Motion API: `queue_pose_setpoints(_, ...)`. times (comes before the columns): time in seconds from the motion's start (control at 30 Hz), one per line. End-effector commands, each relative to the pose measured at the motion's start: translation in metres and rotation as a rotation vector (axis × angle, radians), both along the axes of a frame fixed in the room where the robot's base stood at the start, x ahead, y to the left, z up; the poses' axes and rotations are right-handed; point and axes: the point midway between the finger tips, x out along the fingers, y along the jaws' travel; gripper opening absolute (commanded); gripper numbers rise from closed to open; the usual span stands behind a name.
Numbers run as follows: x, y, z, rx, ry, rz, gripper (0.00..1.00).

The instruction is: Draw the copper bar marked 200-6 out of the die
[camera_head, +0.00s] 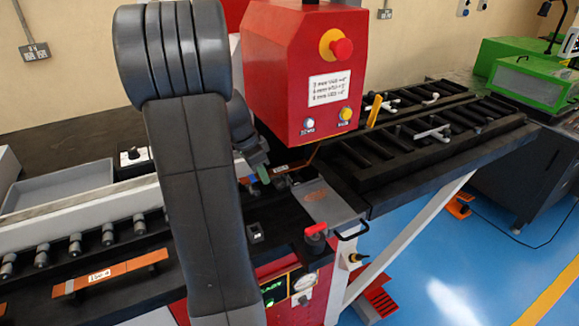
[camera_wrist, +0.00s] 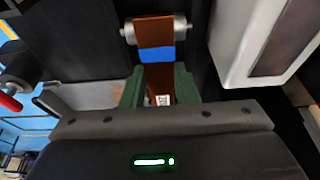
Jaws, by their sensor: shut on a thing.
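In the wrist view a copper bar (camera_wrist: 155,33) with a blue band runs between the green fingers of my gripper (camera_wrist: 159,90), which is shut on it. A small white label shows on the bar between the fingers; I cannot read it. In the head view my gripper (camera_head: 263,174) is beside the red press head, mostly hidden by my arm. A thin copper piece (camera_head: 313,153) shows near the fingertips, under the head. The die is mostly hidden, so I cannot tell how the bar sits in it.
Another copper bar (camera_head: 112,274) with a white label lies at the left front by the rollers. The red press head (camera_head: 305,75) stands close to my arm. A red-knobbed lever (camera_head: 316,232) is in front. A black slatted table (camera_head: 420,140) extends right.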

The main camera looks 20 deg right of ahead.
Motion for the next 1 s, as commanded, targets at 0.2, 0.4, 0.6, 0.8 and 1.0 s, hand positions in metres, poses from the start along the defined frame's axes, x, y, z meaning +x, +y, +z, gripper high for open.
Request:
queue_pose_setpoints(0.2,0.0,0.0,0.01,-0.001,-0.002,0.001,0.0)
queue_pose_setpoints(0.4,0.0,0.0,0.011,-0.001,-0.001,0.0,0.0)
queue_pose_setpoints(0.6,-0.002,0.0,0.01,-0.001,-0.002,0.001,0.0)
queue_pose_setpoints(0.8,-0.016,-0.003,0.009,-0.001,-0.002,0.0,0.0)
queue_pose_setpoints(1.0,-0.031,-0.007,0.01,-0.001,-0.003,-0.001,0.0)
